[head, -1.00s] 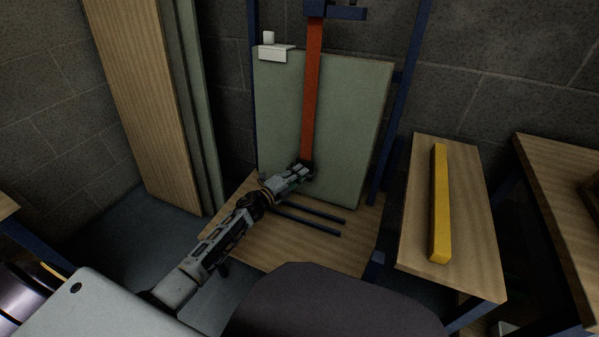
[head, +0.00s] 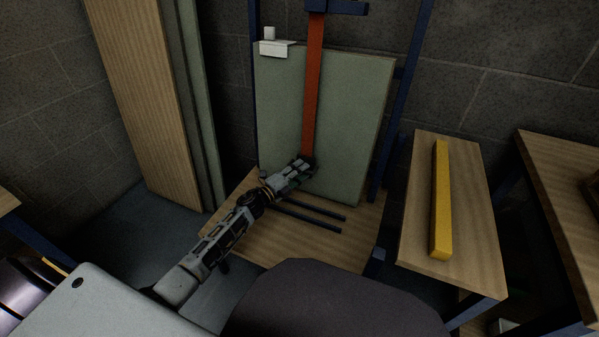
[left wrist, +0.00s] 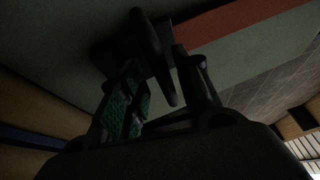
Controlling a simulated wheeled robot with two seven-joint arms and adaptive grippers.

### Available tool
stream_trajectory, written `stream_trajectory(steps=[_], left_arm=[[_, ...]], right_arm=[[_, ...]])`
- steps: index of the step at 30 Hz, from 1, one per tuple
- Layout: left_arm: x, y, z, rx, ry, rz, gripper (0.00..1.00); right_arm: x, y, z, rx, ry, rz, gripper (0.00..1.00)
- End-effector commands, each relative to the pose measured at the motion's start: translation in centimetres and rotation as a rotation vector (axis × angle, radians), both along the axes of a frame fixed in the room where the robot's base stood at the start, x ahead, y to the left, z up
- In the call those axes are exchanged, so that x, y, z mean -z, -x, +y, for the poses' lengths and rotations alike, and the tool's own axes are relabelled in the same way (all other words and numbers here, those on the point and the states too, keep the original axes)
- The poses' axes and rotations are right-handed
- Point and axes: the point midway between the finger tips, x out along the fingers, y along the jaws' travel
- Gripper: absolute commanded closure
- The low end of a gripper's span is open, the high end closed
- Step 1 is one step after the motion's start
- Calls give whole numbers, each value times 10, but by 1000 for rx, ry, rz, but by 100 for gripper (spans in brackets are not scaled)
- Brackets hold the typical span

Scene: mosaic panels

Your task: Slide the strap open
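The red-orange strap (head: 313,85) runs down the front of the green panel (head: 351,120). It also shows in the left wrist view (left wrist: 225,24). At its lower end is a dark fitting with a bar-like handle (left wrist: 152,50). My left gripper (head: 304,165) is at this lower end, in front of the panel. In the left wrist view, my left gripper's fingers (left wrist: 168,88) are spread, with the tip of the dark handle between them. A gap seems to show beside the handle; contact is hard to tell in the dark. My right gripper is not in view.
A dark blue frame (head: 405,100) stands around the panel. Two dark bars (head: 308,216) lie on the wooden base (head: 262,245). A yellow bar (head: 440,200) lies on a wooden table (head: 478,220) at right. A white block (head: 277,48) sits on the panel's top left.

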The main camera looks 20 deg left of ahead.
Motion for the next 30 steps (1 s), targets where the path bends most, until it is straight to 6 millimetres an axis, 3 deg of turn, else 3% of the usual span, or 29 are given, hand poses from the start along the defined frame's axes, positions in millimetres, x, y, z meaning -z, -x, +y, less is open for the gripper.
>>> stream_trajectory(steps=[11,30], left_arm=[[0,12,5,0,0,-1,67],[5,63,29,0,0,1,67]], right_arm=[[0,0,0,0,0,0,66],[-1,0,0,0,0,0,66]])
